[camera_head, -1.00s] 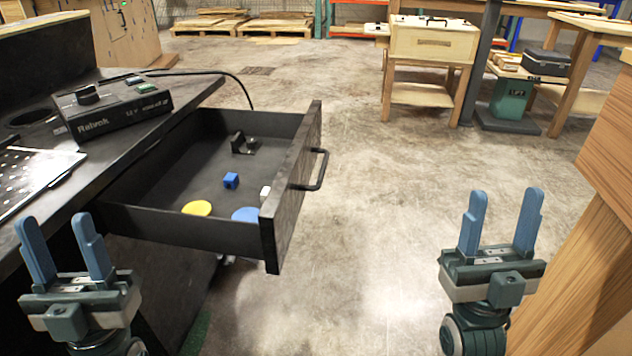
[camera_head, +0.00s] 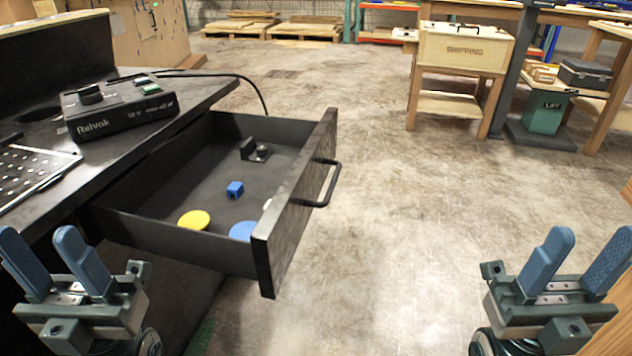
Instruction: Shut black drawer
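The black drawer (camera_head: 190,241) is pulled out from under the dark workbench on the left. Its front panel (camera_head: 292,205) faces right and carries a black bar handle (camera_head: 327,185). Inside lie a yellow disc (camera_head: 194,220), a blue disc (camera_head: 243,231), a small blue block (camera_head: 235,189) and a black bracket-like part (camera_head: 254,151). A white object is mostly hidden behind the front panel. My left gripper (camera_head: 45,254) is open and empty, in front of the bench and left of the drawer. My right gripper (camera_head: 577,262) is open and empty at lower right, well apart from the handle.
On the workbench (camera_head: 205,88) sit a black Relvok console (camera_head: 125,112) with a cable and a perforated metal plate (camera_head: 30,172). The floor (camera_head: 430,210) right of the drawer is clear. A wooden SHIPPING box (camera_head: 462,48) stands on a stand behind. A wooden edge is at far right.

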